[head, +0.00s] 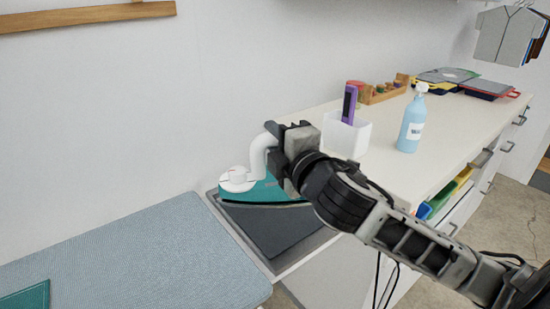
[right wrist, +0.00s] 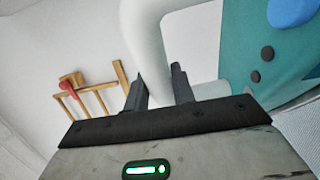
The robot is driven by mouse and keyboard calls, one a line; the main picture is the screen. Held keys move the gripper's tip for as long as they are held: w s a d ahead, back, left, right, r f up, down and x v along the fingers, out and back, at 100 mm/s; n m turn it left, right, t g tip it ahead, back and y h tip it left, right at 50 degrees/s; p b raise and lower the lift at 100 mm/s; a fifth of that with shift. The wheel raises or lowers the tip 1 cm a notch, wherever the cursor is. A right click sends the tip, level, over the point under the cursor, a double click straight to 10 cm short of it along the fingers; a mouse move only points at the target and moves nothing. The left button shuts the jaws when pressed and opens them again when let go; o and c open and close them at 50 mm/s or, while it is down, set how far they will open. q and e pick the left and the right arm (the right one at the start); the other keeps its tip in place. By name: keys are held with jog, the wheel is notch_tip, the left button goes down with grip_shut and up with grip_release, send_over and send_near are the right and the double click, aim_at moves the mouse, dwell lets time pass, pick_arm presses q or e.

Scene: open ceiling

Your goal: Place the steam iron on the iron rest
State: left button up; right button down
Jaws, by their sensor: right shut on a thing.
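The steam iron (head: 262,192) has a teal body and a white curved handle. It also shows large in the right wrist view (right wrist: 238,60), with a blue knob and dark buttons. My right gripper (head: 278,140) is shut on the white handle; its two dark fingers (right wrist: 160,88) lie on either side of it in the right wrist view. The iron rest (head: 275,236) is a dark grey pad in a lighter grey frame at the counter's near end. The iron is over the rest's far part; I cannot tell whether it touches. My left gripper is not in view.
A blue-grey ironing board (head: 130,262) lies to the left, with a folded teal cloth (head: 25,298) on it. On the white counter (head: 385,175) stand a white bin (head: 345,138) with a purple item, a blue spray bottle (head: 411,125) and a wooden rack (head: 385,92). A wall is behind.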

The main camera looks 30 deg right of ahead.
pick_arm(q)
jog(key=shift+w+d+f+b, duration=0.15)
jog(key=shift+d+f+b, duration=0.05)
jog(key=shift+b, duration=0.7)
pick_arm(e)
jog(key=w+d+f, duration=0.6)
jog(key=w+f, duration=0.2)
jog(key=f, duration=0.3)
jog(key=shift+w+d, duration=0.2)
jog(key=shift+w, duration=0.2)
jog(key=shift+f, duration=0.15)
jog(key=c, duration=1.6)
grip_release()
jog(key=shift+f, duration=0.35)
jog(key=o, duration=0.4)
jog(key=shift+o, duration=0.2)
